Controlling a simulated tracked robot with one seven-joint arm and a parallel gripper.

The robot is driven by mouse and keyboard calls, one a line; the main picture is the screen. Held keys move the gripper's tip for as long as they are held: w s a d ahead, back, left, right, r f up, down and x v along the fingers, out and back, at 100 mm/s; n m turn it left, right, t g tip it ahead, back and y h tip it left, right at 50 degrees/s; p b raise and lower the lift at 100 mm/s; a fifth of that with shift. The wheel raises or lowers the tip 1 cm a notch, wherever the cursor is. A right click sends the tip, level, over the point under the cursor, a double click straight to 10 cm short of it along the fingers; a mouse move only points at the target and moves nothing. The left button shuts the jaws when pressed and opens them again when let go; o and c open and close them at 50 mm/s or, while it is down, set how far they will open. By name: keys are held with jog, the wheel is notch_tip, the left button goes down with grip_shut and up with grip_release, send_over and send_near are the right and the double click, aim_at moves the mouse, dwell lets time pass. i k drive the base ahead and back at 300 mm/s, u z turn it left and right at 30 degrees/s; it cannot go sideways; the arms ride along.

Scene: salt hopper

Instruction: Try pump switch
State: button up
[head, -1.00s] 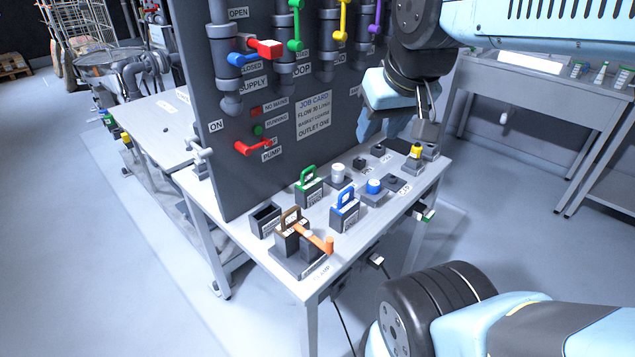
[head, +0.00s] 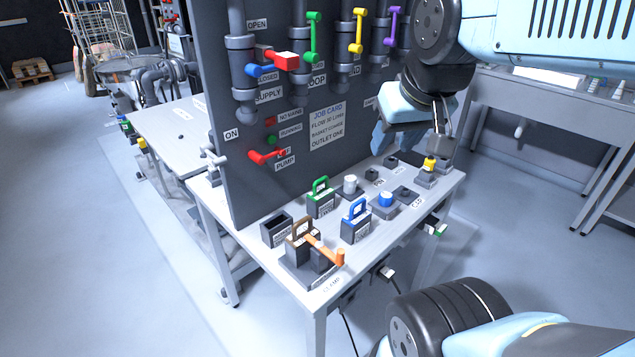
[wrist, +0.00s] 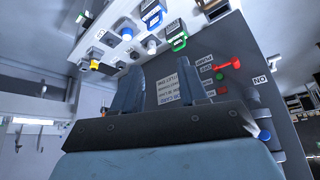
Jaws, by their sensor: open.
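The pump switch (head: 266,156) is a red lever low on the dark upright panel (head: 240,190), beside a PUMP label. It lies roughly sideways; an ON label is to its upper left. The switch also shows in the wrist view (wrist: 229,64), right of my fingers. My gripper (head: 381,143) is in front of the panel's right part, above the bench and well to the right of the switch. In the wrist view my gripper's (wrist: 160,68) two fingers stand apart, with nothing between them. The fingers are partly hidden by my wrist in the head view.
The bench (head: 262,262) below carries a green-handled block (head: 320,200), a blue-handled block (head: 355,222), a brown-handled block with an orange lever (head: 322,248), and a yellow-topped part (head: 430,164). A red-and-blue supply valve handle (head: 275,62) projects above the switch.

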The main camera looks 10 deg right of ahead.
aim_at(255, 156)
jog(key=z, duration=0.25)
jog(key=k, duration=1.55)
jog(key=u, duration=0.15)
jog(key=i, duration=1)
jog(key=z, duration=0.05)
